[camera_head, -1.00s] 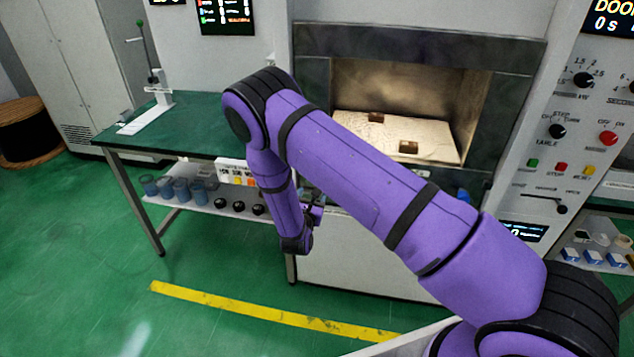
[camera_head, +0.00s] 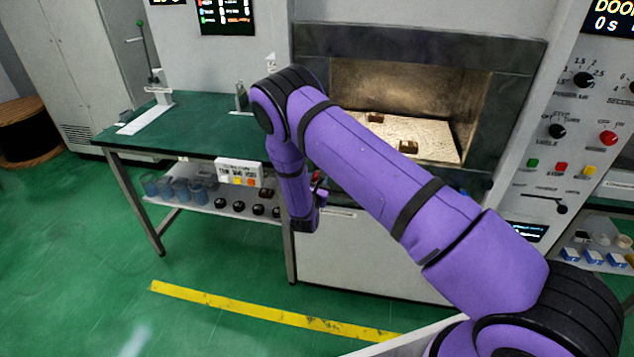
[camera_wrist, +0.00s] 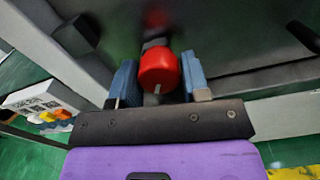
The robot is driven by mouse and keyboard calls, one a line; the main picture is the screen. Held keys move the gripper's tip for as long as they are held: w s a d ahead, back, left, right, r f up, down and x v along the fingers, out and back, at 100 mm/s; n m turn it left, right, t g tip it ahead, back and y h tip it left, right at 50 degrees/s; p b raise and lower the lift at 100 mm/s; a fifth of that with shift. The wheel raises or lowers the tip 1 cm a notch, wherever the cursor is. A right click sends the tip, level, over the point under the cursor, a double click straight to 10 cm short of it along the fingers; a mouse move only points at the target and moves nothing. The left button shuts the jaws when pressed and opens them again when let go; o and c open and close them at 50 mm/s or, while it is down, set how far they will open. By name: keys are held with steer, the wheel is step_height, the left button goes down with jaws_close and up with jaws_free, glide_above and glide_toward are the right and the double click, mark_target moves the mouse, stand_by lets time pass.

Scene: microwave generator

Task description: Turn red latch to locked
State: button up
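The red latch (camera_wrist: 160,72) shows in the wrist view as a rounded red knob with a dark stem behind it, on the dark front of the machine. My gripper (camera_wrist: 160,80) has its two blue fingers apart, one on each side of the knob. The gaps beside the knob are very small, and I cannot tell whether the fingers touch it. In the head view my gripper (camera_head: 318,190) is below the left part of the open chamber, with a small bit of red beside it. My arm hides most of the latch there.
The open chamber (camera_head: 400,84) holds a pale slab (camera_head: 432,132). A green-topped table (camera_head: 190,128) stands at the left, with a button box (camera_head: 240,172) and several cups on its lower shelf. A control panel (camera_head: 560,120) is at the right.

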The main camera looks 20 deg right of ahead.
steer(key=c, duration=0.4)
steer(key=shift+m, duration=0.3)
steer(key=m, duration=0.3)
steer(key=shift+m, duration=0.4)
steer(key=m, duration=0.3)
steer(key=shift+m, duration=0.3)
steer(key=m, duration=0.5)
steer(key=shift+r, duration=0.1)
steer(key=shift+a+m, duration=0.1)
steer(key=shift+m, duration=2.3)
